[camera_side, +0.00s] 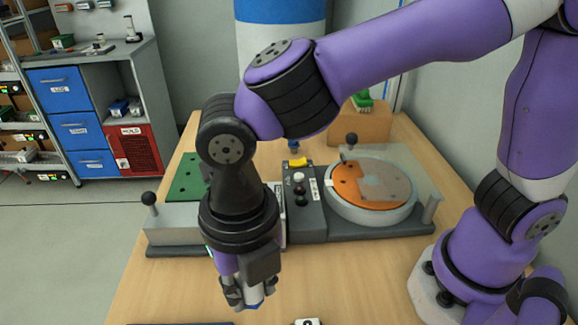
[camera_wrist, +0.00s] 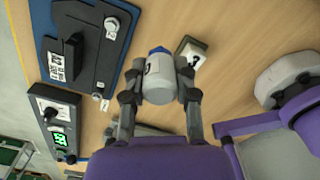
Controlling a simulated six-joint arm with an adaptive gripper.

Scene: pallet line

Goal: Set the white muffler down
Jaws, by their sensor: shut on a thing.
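The white muffler (camera_wrist: 158,84) is a short white cylinder with a blue end. My gripper (camera_wrist: 158,92) is shut on it, with one finger on each side, in the wrist view. In the side view my gripper (camera_side: 242,292) points down over the front part of the wooden table (camera_side: 150,285), and only a little of the muffler (camera_side: 253,305) shows between the fingers, its blue tip lowest. Whether the muffler touches the table cannot be told.
A small white-topped block (camera_wrist: 190,50) stands close to the muffler; its top shows in the side view (camera_side: 307,322). A blue plate with a dark fixture (camera_wrist: 85,50) and a control box (camera_wrist: 52,120) lie left in the wrist view. A turntable station (camera_side: 368,190) stands behind.

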